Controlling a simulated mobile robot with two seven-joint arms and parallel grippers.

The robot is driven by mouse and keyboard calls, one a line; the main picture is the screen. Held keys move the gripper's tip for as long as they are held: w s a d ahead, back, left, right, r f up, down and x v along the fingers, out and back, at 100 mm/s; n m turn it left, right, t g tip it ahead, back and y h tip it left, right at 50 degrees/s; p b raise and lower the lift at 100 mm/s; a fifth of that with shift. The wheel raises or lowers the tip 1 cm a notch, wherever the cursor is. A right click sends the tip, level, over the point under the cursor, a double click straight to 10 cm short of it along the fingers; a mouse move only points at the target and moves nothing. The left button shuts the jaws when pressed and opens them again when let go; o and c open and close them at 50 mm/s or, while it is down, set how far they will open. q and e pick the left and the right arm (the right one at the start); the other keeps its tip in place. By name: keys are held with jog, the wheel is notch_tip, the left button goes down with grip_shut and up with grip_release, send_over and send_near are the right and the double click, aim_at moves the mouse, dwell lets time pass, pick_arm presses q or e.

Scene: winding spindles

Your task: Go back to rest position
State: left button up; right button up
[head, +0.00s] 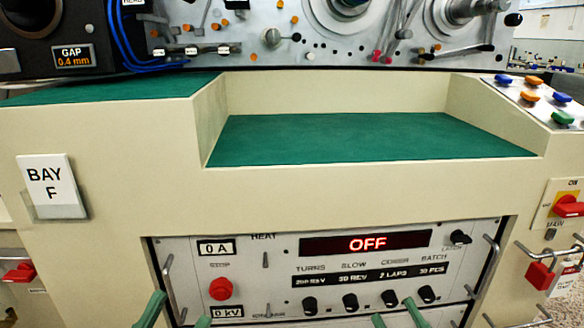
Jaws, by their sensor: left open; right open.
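My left gripper (177,312) shows at the bottom edge of the head view as two green fingertips with a gap between them. It is open and empty, in front of the left part of the control panel (190,262). My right gripper (397,315) shows at the bottom edge, right of the middle, also as two green fingertips set apart. It is open and empty, in front of the panel's lower right part. The rest of both grippers and my arms is below the picture. I cannot tell whether any fingertip touches the panel.
A recessed tray with a green mat (360,138) is empty. A green ledge (110,90) lies to its left. Metal handles (168,285) stick out from the panel. A red stop button (221,289), several black knobs (350,301) and a red padlock (540,275) are near.

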jog(key=s+a+r+m+y, duration=0.2)
jog(key=s+a+r+y, duration=0.1)
jog(key=s+r, duration=0.4)
pick_arm(q)
jog(key=w+a+f+n+g+y+p, duration=0.25)
jog(key=w+n+y+p, duration=0.55)
jog(key=p, duration=0.9)
pick_arm(e)
jog(key=w+d+f+m+g+h, duration=0.2)
jog(key=w+d+m+g+h, duration=0.1)
jog(key=w+m+h, duration=0.5)
pick_arm(q)
jog(key=s+a+f+n+g+y+p, duration=0.2)
jog(key=s+f+g+y+p, duration=0.3)
jog(key=p, duration=1.3)
jog(key=s+f+g, duration=0.3)
jog(key=s+g, duration=0.2)
jog(key=shift+s+a+f+p, duration=0.2)
jog(key=shift+a+f+p, duration=0.05)
jog(key=shift+f+p, duration=0.1)
pick_arm(e)
jog(key=s+d+f+m+g+h, duration=0.2)
jog(key=s+f+g+h, duration=0.2)
jog(key=s+f+g, duration=0.4)
jog(key=shift+s+d+f+g+h, duration=0.25)
jog(key=shift+s+g+h, duration=0.15)
jog(key=shift+s+g, duration=0.25)
jog(key=shift+a, duration=0.1)
